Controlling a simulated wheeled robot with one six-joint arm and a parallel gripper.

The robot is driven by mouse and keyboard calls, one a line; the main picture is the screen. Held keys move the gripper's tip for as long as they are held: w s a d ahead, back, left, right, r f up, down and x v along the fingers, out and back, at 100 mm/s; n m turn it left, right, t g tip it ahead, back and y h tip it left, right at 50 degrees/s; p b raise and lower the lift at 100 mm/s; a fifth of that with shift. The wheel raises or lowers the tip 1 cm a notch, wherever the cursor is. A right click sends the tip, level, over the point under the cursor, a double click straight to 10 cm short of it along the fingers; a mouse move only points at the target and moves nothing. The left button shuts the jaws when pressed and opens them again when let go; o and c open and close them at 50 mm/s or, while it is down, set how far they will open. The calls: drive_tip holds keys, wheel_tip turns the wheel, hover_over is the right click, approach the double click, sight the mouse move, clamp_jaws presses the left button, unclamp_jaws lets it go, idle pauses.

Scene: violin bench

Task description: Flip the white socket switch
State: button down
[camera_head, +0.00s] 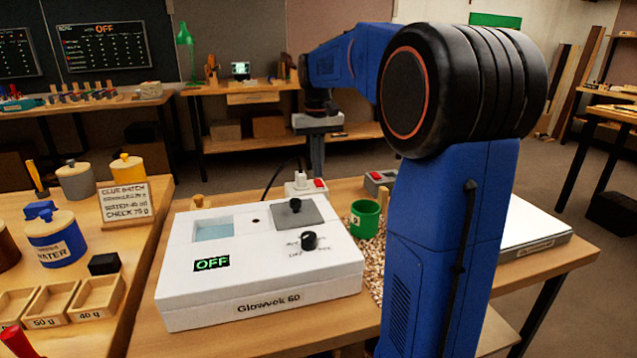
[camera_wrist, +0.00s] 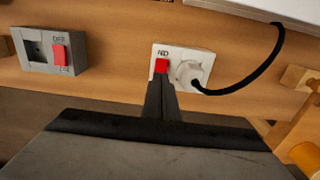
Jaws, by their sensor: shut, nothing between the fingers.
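The white socket (camera_head: 300,188) sits at the far edge of the bench, behind the white machine. It has a red switch (camera_head: 319,183) and, in the wrist view, a white plug (camera_wrist: 191,74) with a black cable. In the wrist view, the white socket (camera_wrist: 203,54) lies just past my fingertips, its red switch (camera_wrist: 161,65) directly at the tips. My gripper (camera_wrist: 162,84) is shut and empty, pointing at that switch. I cannot tell whether the tips touch it. In the head view, my gripper (camera_head: 317,170) reaches down just behind the socket.
A grey socket (camera_wrist: 35,61) with its own red switch stands left of the white one in the wrist view. The white Glowwok machine (camera_head: 270,262) reads OFF. A green cup (camera_head: 364,218) stands right of it. The black cable (camera_wrist: 263,66) curves right of my fingers.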

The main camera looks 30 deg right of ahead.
sight(318, 180)
drive_tip(key=shift+f, duration=0.7)
idle(0.9)
drive_tip(key=shift+r, duration=3.5)
